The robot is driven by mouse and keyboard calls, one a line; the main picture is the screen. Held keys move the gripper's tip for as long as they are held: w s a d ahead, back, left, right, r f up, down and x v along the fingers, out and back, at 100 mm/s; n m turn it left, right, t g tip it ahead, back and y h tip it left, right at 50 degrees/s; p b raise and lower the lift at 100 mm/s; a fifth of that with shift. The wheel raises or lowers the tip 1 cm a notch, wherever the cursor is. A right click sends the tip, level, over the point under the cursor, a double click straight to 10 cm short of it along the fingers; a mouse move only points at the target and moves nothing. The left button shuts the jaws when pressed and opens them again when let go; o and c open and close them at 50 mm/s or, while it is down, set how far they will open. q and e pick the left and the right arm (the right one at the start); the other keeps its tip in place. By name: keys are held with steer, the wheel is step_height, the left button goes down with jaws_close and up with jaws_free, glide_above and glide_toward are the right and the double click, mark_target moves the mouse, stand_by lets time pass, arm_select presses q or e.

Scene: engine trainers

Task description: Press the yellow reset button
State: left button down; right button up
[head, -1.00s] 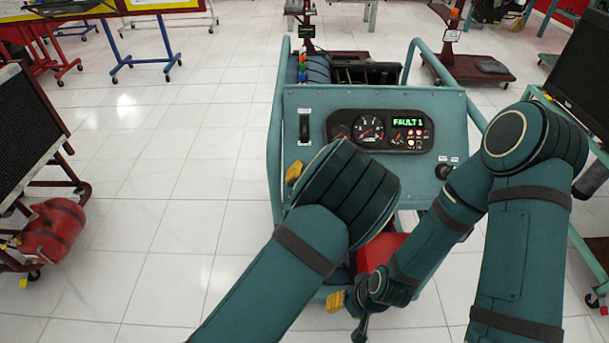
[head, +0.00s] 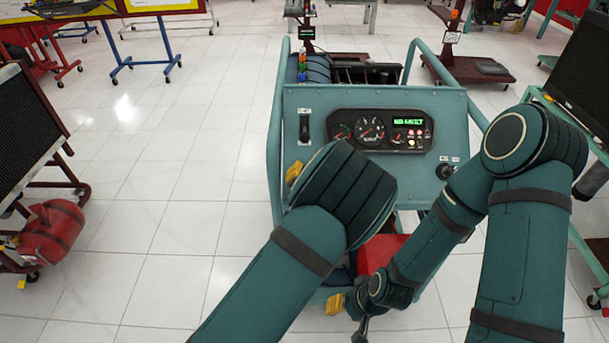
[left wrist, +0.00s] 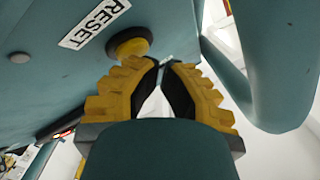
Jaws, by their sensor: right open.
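The yellow reset button (left wrist: 128,42) is in the left wrist view, on a teal panel beside a white RESET label (left wrist: 94,23); a dark ring surrounds it. My left gripper (left wrist: 166,63) has its yellow fingers' tips together, empty, just beside the button; I cannot tell whether they touch it. In the head view, a yellow part of the left gripper (head: 294,171) shows at the left of the engine trainer's panel (head: 300,95), and my arm hides the button. My right gripper (head: 336,303) is low at the trainer's front, open and mostly hidden by its own arm.
The panel has gauges (head: 370,129), a green display (head: 408,121) that seems to read NO FAULT, a black rocker switch (head: 305,128) and a dark knob (head: 445,170). A red tank (head: 52,230) stands far left, a monitor (head: 585,75) at right. The floor left of the trainer is clear.

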arm_select(q)
steer(key=shift+s+r, duration=0.1)
steer(key=shift+s+r+p, duration=0.4)
steer(key=shift+s+r, duration=0.15)
steer(key=shift+r, duration=0.05)
steer(key=s+r+p, duration=0.1)
steer(key=r, duration=0.1)
steer(key=s+r+p, duration=0.1)
steer(key=s, duration=0.1)
steer(key=shift+s+r, duration=0.15)
steer(key=shift+r, duration=0.2)
stand_by(0.9)
